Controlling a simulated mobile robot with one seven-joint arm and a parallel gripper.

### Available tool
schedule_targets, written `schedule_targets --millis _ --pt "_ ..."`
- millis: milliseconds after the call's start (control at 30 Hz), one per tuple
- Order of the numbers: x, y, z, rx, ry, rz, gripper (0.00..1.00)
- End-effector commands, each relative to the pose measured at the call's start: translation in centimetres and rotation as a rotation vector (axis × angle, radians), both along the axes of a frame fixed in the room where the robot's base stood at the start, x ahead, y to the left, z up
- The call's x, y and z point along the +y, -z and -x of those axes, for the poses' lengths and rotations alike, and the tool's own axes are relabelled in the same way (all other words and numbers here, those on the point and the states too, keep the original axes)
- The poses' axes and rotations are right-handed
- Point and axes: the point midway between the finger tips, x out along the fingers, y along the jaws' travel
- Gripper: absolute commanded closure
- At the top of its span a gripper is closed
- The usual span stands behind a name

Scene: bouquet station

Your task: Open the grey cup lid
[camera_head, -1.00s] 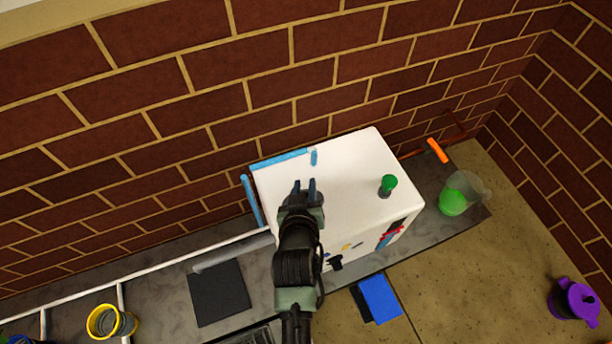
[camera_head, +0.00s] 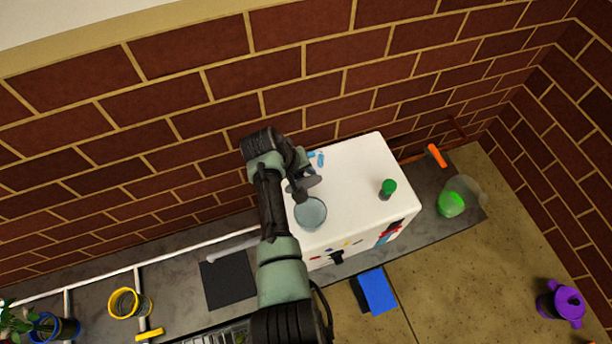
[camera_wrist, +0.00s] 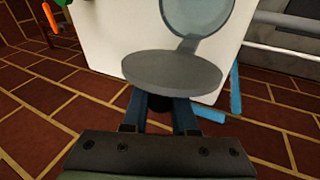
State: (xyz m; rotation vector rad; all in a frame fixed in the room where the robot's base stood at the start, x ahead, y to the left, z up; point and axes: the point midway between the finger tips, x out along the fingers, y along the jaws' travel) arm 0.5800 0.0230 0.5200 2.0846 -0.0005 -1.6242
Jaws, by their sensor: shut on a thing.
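The grey cup (camera_head: 311,214) stands on top of the white box, and its round mouth shows. It also shows at the top of the wrist view (camera_wrist: 200,14), partly cut off. The grey lid (camera_head: 304,183) is off the mouth, on the side towards the wall. In the wrist view the lid (camera_wrist: 172,72) is a flat grey disc, with a grey piece between it and the cup's rim. My gripper (camera_wrist: 160,108) is shut on a dark knob under the lid; in the head view my gripper (camera_head: 298,188) is mostly hidden by the wrist.
The white box (camera_head: 360,170) also carries a green-topped item (camera_head: 388,188) and small blue pieces (camera_head: 319,158). A brick wall (camera_head: 330,75) rises close behind. A green cup (camera_head: 452,203) stands right of the box, and a purple lidded pot (camera_head: 562,303) farther right.

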Motion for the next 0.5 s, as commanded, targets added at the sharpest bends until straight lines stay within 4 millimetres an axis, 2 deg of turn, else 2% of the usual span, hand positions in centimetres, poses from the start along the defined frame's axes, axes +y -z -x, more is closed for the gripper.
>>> schedule_targets --millis 500 --pt "0.19 0.44 -0.67 0.127 0.000 0.053 1.00"
